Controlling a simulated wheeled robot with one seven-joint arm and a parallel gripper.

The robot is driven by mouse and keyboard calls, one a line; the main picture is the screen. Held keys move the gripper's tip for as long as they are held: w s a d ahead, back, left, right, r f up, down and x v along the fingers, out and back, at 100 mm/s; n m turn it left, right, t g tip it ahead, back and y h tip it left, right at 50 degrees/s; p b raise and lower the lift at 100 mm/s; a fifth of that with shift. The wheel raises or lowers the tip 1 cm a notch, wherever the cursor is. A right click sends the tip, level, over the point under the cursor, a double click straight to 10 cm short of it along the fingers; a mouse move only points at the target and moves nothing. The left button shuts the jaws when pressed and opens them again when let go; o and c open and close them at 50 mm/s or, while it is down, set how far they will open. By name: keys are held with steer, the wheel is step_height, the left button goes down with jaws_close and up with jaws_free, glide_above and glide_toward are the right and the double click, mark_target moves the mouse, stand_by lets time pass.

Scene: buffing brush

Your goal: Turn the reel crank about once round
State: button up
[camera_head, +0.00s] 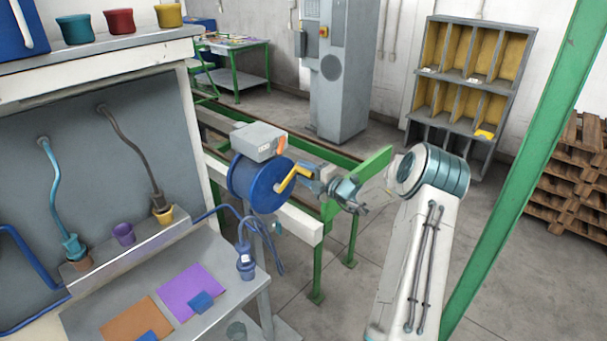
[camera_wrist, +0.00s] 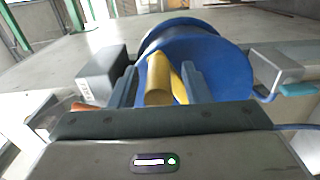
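The blue reel (camera_head: 250,182) stands at the middle of the head view, and its blue disc (camera_wrist: 207,60) fills the centre of the wrist view. The yellow crank (camera_head: 290,180) is on the reel's right face, its handle pointing up and right toward my gripper. My gripper (camera_head: 309,180) is at the crank handle. In the wrist view the yellow handle (camera_wrist: 158,80) stands between my two fingers, with a visible gap on each side. The fingers are open around it and do not appear to grip it. The crank's hub is partly hidden.
A grey box (camera_head: 258,141) sits beside the reel's top. A green post (camera_head: 515,170) rises right of my arm. A bench (camera_head: 225,262) with coloured sheets and a hanging blue hose (camera_head: 275,250) is at left. Open floor lies below the reel's right side.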

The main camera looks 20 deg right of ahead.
steer(key=b+v, duration=0.4)
steer(key=v, duration=0.9)
steer(key=shift+s, duration=0.4)
steer(key=shift+d+r, duration=0.1)
